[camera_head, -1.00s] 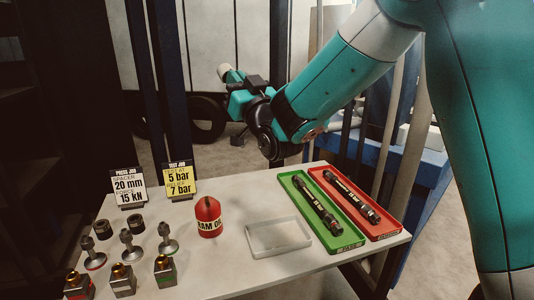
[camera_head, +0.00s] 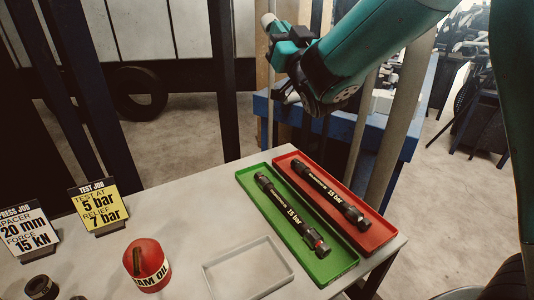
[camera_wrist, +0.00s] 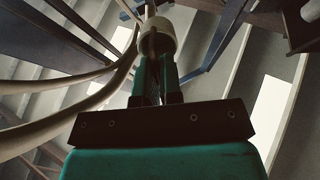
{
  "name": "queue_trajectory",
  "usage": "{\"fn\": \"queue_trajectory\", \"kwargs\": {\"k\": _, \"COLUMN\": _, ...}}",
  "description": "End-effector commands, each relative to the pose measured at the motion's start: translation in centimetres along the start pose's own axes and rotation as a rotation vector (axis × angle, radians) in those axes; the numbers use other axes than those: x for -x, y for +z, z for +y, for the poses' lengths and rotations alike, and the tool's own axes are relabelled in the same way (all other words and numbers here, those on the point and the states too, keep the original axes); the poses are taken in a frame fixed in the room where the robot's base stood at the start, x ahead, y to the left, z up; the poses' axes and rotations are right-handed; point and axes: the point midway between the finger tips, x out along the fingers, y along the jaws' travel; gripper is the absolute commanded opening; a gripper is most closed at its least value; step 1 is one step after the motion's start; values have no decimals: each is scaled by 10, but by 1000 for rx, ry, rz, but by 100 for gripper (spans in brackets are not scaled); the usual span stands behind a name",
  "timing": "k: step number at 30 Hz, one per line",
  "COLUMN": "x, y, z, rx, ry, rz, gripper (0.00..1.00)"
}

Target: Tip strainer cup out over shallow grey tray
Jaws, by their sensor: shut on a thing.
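The strainer cup is the small off-white cup (camera_head: 268,19) at the end of my gripper (camera_head: 277,29), high in the head view. In the wrist view the cup (camera_wrist: 158,36) sits between the tips of my gripper (camera_wrist: 157,62), which is shut on it. I cannot tell what is in the cup. The shallow grey tray (camera_head: 248,270) lies on the bench at the bottom middle of the head view and looks empty. My gripper is well above the bench and beyond its back edge, away from the tray.
Two sign cards stand further left, the yellow one (camera_head: 97,204) nearer. Dark posts rise behind the bench.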

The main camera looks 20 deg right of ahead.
Motion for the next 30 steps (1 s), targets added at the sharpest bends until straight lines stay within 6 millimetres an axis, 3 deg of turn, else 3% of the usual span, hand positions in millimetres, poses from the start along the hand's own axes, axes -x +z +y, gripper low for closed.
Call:
{"fn": "queue_trajectory", "kwargs": {"k": 14, "x": -1, "y": 22, "z": -13, "rx": -20, "ry": -1, "rz": -97, "gripper": 0}}
{"fn": "queue_trajectory", "kwargs": {"k": 17, "x": 2, "y": 36, "z": -23, "rx": -35, "ry": -1, "rz": -166, "gripper": 0}}
{"fn": "queue_trajectory", "kwargs": {"k": 23, "x": 18, "y": 64, "z": -50, "rx": -75, "ry": 6, "rz": -379, "gripper": 0}}
{"fn": "queue_trajectory", "kwargs": {"k": 30, "x": 50, "y": 91, "z": -83, "rx": -132, "ry": 29, "rz": -743, "gripper": 0}}
